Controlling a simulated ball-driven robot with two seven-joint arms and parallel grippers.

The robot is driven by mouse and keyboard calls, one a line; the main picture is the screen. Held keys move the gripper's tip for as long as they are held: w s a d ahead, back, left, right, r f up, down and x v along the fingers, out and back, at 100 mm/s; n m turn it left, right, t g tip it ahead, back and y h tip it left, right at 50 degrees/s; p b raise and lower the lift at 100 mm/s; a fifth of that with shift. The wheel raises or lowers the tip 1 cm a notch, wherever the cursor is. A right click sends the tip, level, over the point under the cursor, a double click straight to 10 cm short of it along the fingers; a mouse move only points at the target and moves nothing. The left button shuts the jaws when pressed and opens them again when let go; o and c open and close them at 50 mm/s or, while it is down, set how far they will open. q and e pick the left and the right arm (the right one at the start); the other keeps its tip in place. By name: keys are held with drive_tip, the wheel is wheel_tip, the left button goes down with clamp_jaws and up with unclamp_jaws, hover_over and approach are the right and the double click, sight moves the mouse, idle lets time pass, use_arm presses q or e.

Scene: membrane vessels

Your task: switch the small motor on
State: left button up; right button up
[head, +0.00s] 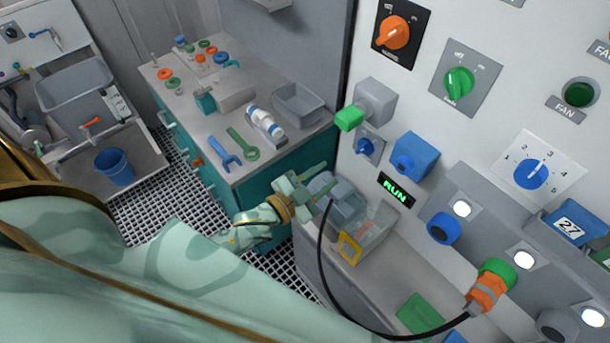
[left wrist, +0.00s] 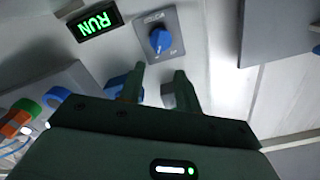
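A small blue rotary knob (head: 366,147) sits on a grey plate on the white wall panel, above the lit green RUN display (head: 395,190). A blue knob (left wrist: 159,40) on a labelled plate also shows in the left wrist view, beside the RUN display (left wrist: 97,20); its lettering is too small to read. My left gripper (head: 327,180) is open and empty, below and left of the knob in the head view. In the left wrist view its fingertips (left wrist: 160,72) point toward the knob, apart from it. I cannot tell which object is the small motor.
A grey box with a green end (head: 350,118) and a blue box (head: 414,154) jut from the panel near the knob. A black cable (head: 325,270) loops beside my left gripper to an orange connector (head: 487,288). A teal workbench (head: 285,155) stands left.

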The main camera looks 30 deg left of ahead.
use_arm(q)
drive_tip(key=v, duration=0.5)
drive_tip(key=shift+s+a, duration=0.15)
drive_tip(key=shift+s, duration=0.2)
drive_tip(key=s+a+f+n+g+y+b, duration=0.1)
drive_tip(key=s+a+f+g+y, duration=0.2)
drive_tip(key=f, duration=0.7)
drive_tip(key=s+a+f+n+g+b, duration=0.1)
drive_tip(key=s+f+n+g, duration=0.15)
drive_tip(key=s+f, duration=0.55)
drive_tip(key=s+a+f+n+g+y+b, duration=0.1)
drive_tip(key=s+a+f+g+y+b, duration=0.15)
drive_tip(key=f, duration=0.95)
drive_tip(key=s+d+f+n+g+b, duration=0.2)
drive_tip(key=s+f+g+b, duration=0.5)
drive_tip(key=s+f, duration=1.2)
drive_tip(key=shift+s+f+g+y, duration=0.2)
drive_tip(key=shift+s+g+y, duration=0.15)
drive_tip(key=shift+s+g, duration=0.35)
